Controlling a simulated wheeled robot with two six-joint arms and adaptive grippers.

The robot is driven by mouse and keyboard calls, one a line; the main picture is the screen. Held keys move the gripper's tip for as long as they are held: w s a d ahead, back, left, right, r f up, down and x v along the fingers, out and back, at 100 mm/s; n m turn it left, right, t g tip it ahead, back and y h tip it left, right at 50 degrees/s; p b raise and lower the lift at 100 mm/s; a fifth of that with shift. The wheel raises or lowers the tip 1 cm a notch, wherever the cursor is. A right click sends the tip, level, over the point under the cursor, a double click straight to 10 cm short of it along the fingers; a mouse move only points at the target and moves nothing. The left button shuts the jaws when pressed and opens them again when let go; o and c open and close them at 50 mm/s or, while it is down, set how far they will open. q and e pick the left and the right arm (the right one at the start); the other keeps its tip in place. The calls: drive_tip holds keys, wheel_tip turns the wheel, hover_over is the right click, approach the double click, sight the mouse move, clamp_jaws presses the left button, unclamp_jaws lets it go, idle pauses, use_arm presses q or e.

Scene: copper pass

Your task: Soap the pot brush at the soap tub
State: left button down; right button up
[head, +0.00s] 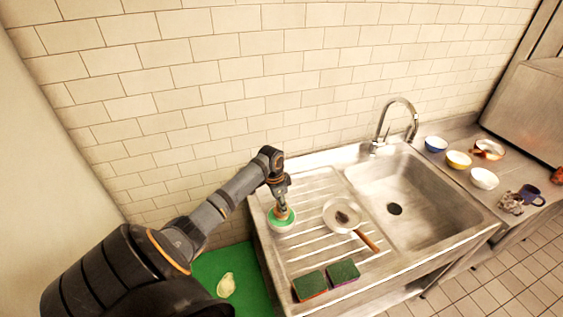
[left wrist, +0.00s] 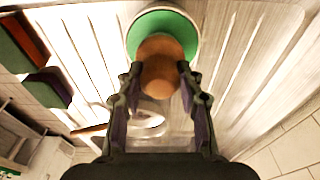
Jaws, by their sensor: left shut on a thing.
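The soap tub (head: 281,227) is a small white round tub with green soap in it, on the left of the drainboard. The pot brush (head: 282,212) has a rounded brown wooden body and is over the tub. My left gripper (head: 280,199) is above the tub, pointing down, shut on the brush. In the left wrist view the brush's brown knob (left wrist: 160,65) shows between the fingers (left wrist: 161,88), with the green soap and pale rim of the tub (left wrist: 163,22) behind it. The bristles are hidden, so I cannot tell whether they touch the soap. My right gripper is not in view.
A pan (head: 329,213) with a dark stain and wooden handle lies right of the tub. Two green-topped sponges (head: 343,272) lie at the drainboard's front. The sink basin (head: 420,200) is empty. Bowls (head: 484,179) and a dark mug (head: 530,195) stand on the right counter.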

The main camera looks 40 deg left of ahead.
use_arm(q)
wheel_tip(320, 180, up, 4)
drive_tip(key=p, duration=0.3)
drive_tip(key=shift+w+r, duration=0.1)
drive_tip(key=shift+r, duration=0.15)
drive_tip(key=shift+a+r, duration=0.1)
drive_tip(key=shift+r, duration=0.65)
